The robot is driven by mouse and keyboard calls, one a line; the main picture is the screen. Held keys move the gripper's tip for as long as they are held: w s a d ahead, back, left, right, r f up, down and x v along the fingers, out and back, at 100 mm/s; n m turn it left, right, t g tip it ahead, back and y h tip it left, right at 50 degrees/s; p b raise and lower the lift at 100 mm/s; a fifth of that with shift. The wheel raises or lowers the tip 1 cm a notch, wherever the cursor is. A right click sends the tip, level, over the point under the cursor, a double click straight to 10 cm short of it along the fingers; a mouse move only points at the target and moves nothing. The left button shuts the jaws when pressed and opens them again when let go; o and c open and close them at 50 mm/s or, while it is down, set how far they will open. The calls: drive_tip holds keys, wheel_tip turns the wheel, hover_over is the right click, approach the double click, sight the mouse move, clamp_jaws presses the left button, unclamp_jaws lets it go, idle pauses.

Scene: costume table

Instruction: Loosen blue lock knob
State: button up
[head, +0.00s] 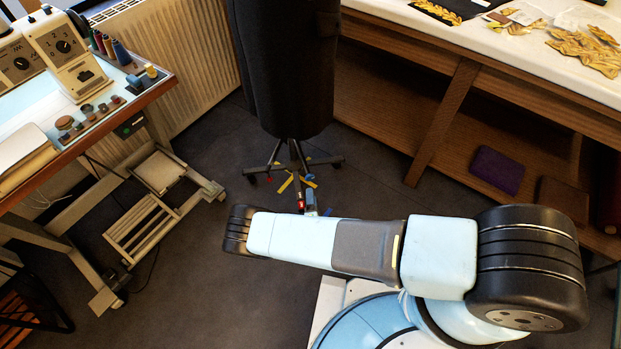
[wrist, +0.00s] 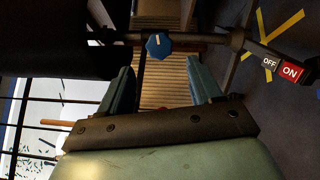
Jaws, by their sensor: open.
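The blue lock knob (wrist: 158,46) shows in the wrist view, with a white mark on its face. It sits on a dark horizontal-looking rod (wrist: 205,38). My gripper (wrist: 163,80) is open, its two fingers apart, with the knob beyond the fingertips and roughly centred between them. Nothing is between the fingers.
A dark dress form (head: 287,65) stands on a wheeled base (head: 293,165) ahead. A sewing-machine table (head: 150,95) is at left, a wooden table (head: 450,85) at right. OFF and ON labels (wrist: 290,72) and yellow strips (wrist: 285,32) show right of the knob.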

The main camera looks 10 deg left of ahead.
sight(310, 179)
drive_tip(key=x, duration=0.9)
drive_tip(key=shift+w+a, duration=0.15)
drive_tip(key=shift+w, duration=0.2)
drive_tip(key=c, duration=0.9)
drive_tip(key=shift+m, duration=1)
drive_tip(key=shift+c, duration=0.2)
drive_tip(key=shift+f, duration=0.1)
drive_tip(key=o, duration=0.9)
drive_tip(key=shift+o, duration=0.2)
